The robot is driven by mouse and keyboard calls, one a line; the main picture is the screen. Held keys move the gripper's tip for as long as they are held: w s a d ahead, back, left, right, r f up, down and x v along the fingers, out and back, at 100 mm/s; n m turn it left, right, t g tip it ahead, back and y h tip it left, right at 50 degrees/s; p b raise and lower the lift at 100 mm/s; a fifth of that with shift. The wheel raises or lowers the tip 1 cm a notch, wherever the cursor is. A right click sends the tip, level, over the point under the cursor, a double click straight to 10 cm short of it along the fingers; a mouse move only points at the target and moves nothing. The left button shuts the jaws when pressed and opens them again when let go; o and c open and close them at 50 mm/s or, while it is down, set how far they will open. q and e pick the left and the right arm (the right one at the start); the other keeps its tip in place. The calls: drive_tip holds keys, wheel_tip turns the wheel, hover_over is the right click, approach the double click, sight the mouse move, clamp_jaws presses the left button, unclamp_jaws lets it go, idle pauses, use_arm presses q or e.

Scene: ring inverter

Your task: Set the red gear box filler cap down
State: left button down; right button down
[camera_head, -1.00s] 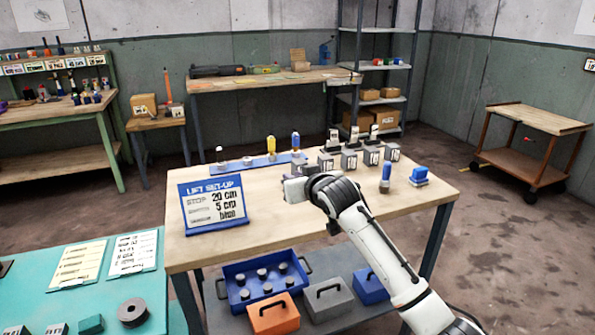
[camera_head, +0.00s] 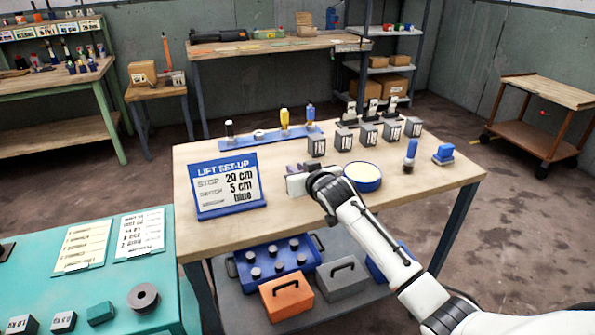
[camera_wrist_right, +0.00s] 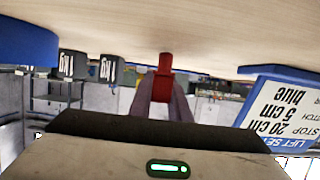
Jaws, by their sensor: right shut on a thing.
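My right gripper (camera_head: 293,184) is low over the wooden table (camera_head: 310,217), right of the blue sign. In the right wrist view its two fingers (camera_wrist_right: 165,84) are shut on the red gear box filler cap (camera_wrist_right: 165,64). The cap is a small red piece with a narrower end, seen against the tabletop. I cannot tell whether it touches the table. In the head view the cap is hidden by my gripper. My left gripper is not in view.
A blue round dish (camera_head: 363,184) with a pale inside stands right of my gripper. The lift set-up sign (camera_head: 228,184) stands to the left. Grey weights (camera_head: 368,134) and a blue tool rack (camera_head: 257,143) stand behind. Clear tabletop lies in front.

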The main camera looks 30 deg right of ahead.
drive_tip(key=shift+f, duration=0.2)
drive_tip(key=c, duration=1.7)
unclamp_jaws()
drive_tip(key=shift+o, duration=0.2)
drive_tip(key=v, duration=1.2)
drive_tip(key=shift+r+p, duration=0.1)
drive_tip(key=shift+p, duration=0.2)
